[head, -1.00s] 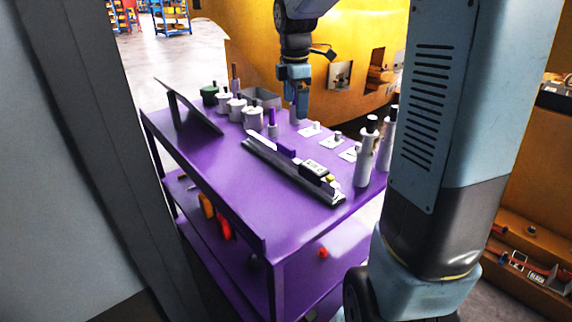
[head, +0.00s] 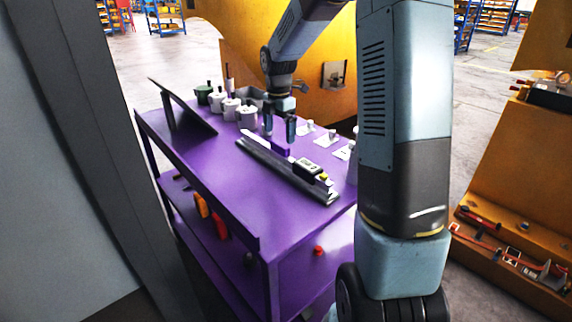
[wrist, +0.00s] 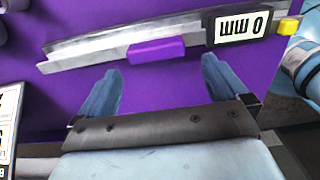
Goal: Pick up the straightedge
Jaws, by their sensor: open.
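The straightedge (head: 255,138) is a long pale metal bar lying on the purple cart, with a purple grip block (head: 281,148) near its middle. In the wrist view the bar (wrist: 85,62) runs across the top, tilted slightly, and the purple grip (wrist: 157,50) shows between and beyond my fingertips. A black unit with a "0 mm" display (wrist: 240,25) and a yellow end sits at the right of the bar. My gripper (head: 280,128) is open and empty, just above the grip; in the wrist view my gripper (wrist: 160,70) has its two blue-grey fingers apart, one towards each side of the grip.
The purple cart (head: 195,172) also carries a dark tilted screen (head: 184,108) at left, several white canisters (head: 247,116) behind, and small parts on white cards (head: 327,143) at right. Clear purple surface lies in front of the bar. A yellow machine body stands behind.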

